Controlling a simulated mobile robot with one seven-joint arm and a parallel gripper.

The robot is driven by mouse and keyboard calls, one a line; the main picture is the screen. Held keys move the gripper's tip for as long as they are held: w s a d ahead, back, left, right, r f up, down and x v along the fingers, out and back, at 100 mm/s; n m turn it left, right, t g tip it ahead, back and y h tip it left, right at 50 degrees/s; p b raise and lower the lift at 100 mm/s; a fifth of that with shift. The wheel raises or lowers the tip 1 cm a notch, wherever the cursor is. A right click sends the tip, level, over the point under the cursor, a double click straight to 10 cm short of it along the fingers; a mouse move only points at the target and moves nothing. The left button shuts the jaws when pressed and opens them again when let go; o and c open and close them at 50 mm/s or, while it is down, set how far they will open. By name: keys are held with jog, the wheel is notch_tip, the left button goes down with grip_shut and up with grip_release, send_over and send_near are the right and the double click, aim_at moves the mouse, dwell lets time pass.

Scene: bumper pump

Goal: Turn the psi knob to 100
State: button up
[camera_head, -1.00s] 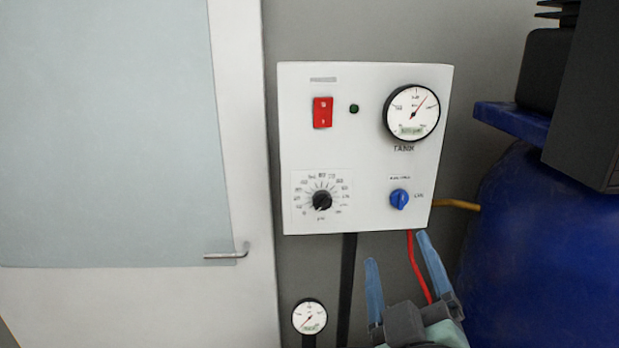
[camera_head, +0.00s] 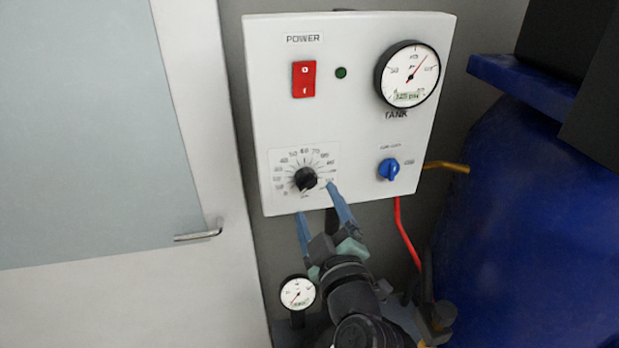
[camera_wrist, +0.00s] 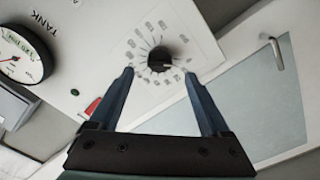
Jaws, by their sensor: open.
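The black psi knob (camera_head: 306,179) sits on a dial plate at the lower left of the white control panel (camera_head: 350,125). Printed numbers ring it; its exact setting is too small to read surely. In the wrist view the knob (camera_wrist: 160,58) lies ahead of and between the fingertips. My gripper (camera_head: 317,200) is open, its two blue fingers reaching up to the panel's lower edge, just below the knob. In the wrist view the open fingers (camera_wrist: 158,80) are empty and do not close on the knob; whether they touch the panel I cannot tell.
A red power switch (camera_head: 304,79), a green light (camera_head: 341,72), a tank gauge (camera_head: 408,74) and a blue knob (camera_head: 388,169) share the panel. A small gauge (camera_head: 297,293) stands below. A blue tank (camera_head: 540,240) is at right, a door handle (camera_head: 199,235) at left.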

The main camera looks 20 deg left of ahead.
aim_at(309, 187)
jog(key=shift+p+x, duration=0.85)
jog(key=shift+x, duration=2.15)
grip_shut()
